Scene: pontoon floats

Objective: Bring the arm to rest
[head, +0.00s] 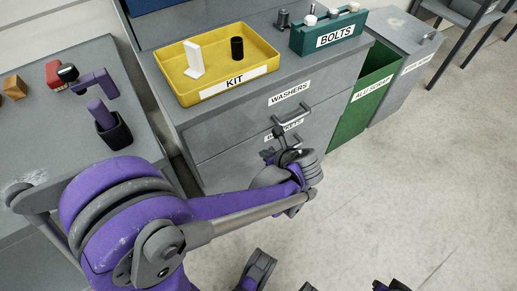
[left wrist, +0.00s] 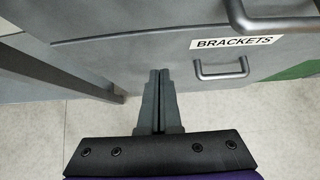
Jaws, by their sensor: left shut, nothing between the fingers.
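My left arm, purple and grey, reaches in from the left in the head view. Its left gripper (head: 277,137) is in front of the drawer cabinet, partly hiding the label of the lower drawer. In the left wrist view the two fingers of the gripper (left wrist: 160,75) lie together, shut and empty. They point toward the grey drawer front and appear apart from the handle (left wrist: 221,69) under the BRACKETS label.
The cabinet top holds a yellow KIT tray (head: 215,93) with a white bracket and a black cylinder, and a green BOLTS box (head: 329,33). A green bin (head: 350,118) stands right of the drawers. A grey bench (head: 60,130) is at left.

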